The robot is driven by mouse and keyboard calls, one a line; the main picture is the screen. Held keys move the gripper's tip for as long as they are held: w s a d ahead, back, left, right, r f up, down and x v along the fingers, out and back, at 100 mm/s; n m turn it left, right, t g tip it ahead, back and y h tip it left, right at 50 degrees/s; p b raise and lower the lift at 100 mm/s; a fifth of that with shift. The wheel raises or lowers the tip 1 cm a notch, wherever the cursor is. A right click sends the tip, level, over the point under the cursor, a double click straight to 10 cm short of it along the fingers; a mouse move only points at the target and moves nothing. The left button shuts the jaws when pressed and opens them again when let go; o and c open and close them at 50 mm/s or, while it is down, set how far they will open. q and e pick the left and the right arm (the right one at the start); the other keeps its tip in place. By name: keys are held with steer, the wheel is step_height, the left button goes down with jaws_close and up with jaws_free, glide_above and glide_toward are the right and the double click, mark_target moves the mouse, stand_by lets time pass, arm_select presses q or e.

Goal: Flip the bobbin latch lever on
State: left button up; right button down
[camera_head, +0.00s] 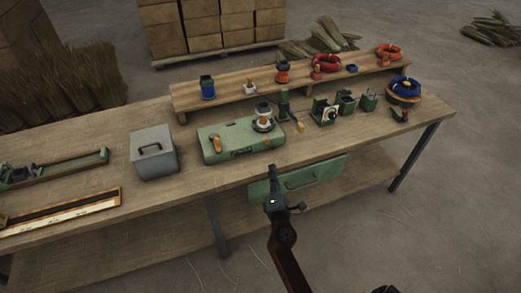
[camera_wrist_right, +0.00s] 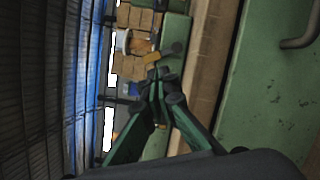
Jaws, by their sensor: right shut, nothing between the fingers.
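A green winding machine (camera_head: 228,143) sits on the workbench, with a white and orange bobbin (camera_head: 264,122) on its top right. A lever with a yellow end (camera_head: 300,127) sticks out on its right, and an orange-handled lever (camera_head: 216,144) is on its left. I cannot tell for certain which is the bobbin latch lever. My right gripper (camera_head: 273,174) is in front of the bench edge, apart from the machine. In the wrist view its fingers (camera_wrist_right: 162,87) are shut and empty, just below a yellow piece (camera_wrist_right: 152,59) in the picture. My left gripper is out of view.
A green drawer (camera_head: 310,176) hangs under the bench front, close to my right gripper. A grey box (camera_head: 153,153) stands left of the machine. Green fixtures (camera_head: 345,102) stand to the right, and a raised shelf (camera_head: 225,99) with small items runs behind.

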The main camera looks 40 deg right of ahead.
mark_target(266, 141)
steer(key=shift+w+a+r+n+t+y, duration=0.15)
steer(key=shift+w+a+n+t, duration=0.05)
steer(key=shift+w+a+n, duration=0.25)
steer(key=shift+w+a+r+n+t+y, duration=0.15)
steer(key=shift+w+a+n+t, duration=0.05)
steer(key=shift+w+a+n, duration=0.25)
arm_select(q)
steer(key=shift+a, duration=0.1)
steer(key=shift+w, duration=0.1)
arm_select(e)
steer(key=shift+w, duration=0.1)
steer(key=shift+w, duration=0.2)
steer(key=x, duration=0.8)
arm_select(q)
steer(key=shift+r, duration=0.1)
arm_select(e)
steer(key=shift+x, duration=0.75)
arm_select(q)
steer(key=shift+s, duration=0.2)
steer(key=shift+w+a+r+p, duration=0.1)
steer(key=shift+p, duration=0.2)
